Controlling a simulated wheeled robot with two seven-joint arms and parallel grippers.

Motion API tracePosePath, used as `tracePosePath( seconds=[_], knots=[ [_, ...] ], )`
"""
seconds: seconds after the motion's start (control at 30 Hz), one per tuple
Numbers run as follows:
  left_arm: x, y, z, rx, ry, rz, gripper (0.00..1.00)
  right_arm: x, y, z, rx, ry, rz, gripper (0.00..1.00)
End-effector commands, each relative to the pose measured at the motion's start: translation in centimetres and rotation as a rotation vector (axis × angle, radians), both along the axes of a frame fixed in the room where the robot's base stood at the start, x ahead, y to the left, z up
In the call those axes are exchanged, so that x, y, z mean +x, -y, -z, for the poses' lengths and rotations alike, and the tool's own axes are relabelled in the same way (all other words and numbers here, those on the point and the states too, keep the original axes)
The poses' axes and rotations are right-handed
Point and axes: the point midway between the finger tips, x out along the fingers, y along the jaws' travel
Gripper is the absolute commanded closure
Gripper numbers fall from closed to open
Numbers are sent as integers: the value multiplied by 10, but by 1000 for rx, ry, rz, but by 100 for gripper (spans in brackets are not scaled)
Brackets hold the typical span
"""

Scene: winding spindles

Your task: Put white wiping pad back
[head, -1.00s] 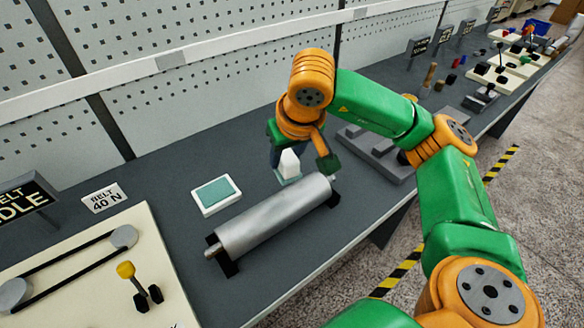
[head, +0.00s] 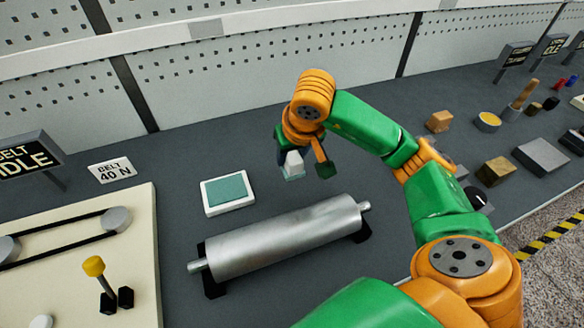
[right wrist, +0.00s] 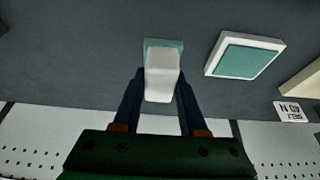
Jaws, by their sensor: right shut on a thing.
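The white wiping pad (head: 293,166) has a white block-shaped grip and a teal underside. My right gripper (right wrist: 161,80) is shut on its white grip, with one dark finger on each side in the right wrist view. The pad is behind the silver roller (head: 280,238) and apart from it. I cannot tell its exact height over the bench. A white square tray with a teal inset (head: 228,193) lies left of the pad in the head view; it also shows at the upper right of the right wrist view (right wrist: 245,55). The tray holds nothing. My left gripper is not in view.
The roller rests on black supports in front of the tray. A "BELT 40 N" card (head: 111,170) and a cream belt board (head: 140,225) are at left. Several blocks and a yellow-topped pot (head: 487,122) are at right. Bench between pad and tray is clear.

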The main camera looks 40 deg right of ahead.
Motion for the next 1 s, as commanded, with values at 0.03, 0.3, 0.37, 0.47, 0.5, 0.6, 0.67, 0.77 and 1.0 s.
tracePosePath(
  seconds=[0.03,0.3,0.37,0.47,0.5,0.6,0.67,0.77,1.0],
  knots=[
    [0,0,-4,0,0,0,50,4,6,8,-1,-6,3,100],
    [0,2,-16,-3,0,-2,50,18,17,45,-1,-5,-3,100],
    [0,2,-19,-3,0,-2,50,18,17,54,-1,-3,-2,100],
    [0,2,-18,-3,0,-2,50,19,17,59,-2,2,-3,100],
    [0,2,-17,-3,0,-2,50,19,17,59,-2,3,-3,100],
    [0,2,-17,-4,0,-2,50,19,17,59,-2,3,-3,100],
    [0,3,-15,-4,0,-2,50,19,17,61,-2,3,-3,100],
    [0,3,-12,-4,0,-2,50,19,17,63,-2,3,-3,56],
    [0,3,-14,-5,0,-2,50,19,17,62,-1,2,-3,28]
  ],
)
